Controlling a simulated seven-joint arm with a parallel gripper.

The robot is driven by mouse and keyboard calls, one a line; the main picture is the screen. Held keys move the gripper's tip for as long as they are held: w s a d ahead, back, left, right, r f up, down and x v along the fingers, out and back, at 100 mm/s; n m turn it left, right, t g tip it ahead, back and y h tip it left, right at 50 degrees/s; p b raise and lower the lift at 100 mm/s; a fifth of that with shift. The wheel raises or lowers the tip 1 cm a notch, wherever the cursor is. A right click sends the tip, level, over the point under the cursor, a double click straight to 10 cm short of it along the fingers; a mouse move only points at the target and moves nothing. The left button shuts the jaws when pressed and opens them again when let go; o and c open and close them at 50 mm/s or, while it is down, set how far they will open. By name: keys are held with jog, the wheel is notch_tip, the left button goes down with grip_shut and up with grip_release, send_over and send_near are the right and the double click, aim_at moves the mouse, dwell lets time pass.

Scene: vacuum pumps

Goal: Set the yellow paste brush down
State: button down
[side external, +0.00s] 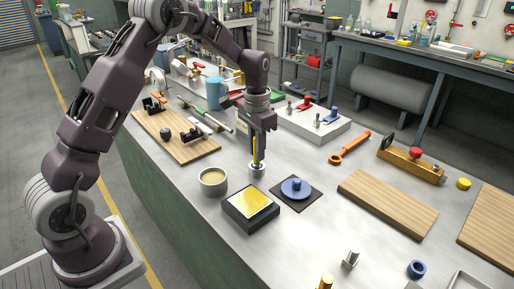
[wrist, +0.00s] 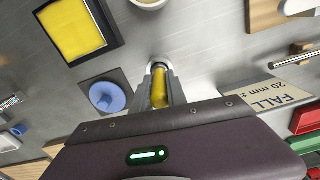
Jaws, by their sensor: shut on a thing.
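My gripper (side external: 257,157) points straight down above the metal bench and is shut on the yellow paste brush (side external: 254,146). The brush is upright, and its yellow handle also shows between the fingers in the wrist view (wrist: 160,92). Its lower end meets a small pale round holder (side external: 257,170), which shows as a light ring in the wrist view (wrist: 158,67). The fingers hide much of the brush. I cannot tell how deep its tip sits in the holder.
A black tray with a yellow pad (side external: 250,203) and a cup of beige paste (side external: 213,180) stand close by. A blue knobbed disc (side external: 295,188) lies on a dark mat to the right. A white block with fittings (side external: 315,124) is behind.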

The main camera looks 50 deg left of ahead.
jog(key=shift+f, duration=0.15)
jog(key=c, duration=1.3)
grip_release()
jog(key=shift+o, duration=0.2)
notch_tip(320, 180, up, 7)
grip_shut()
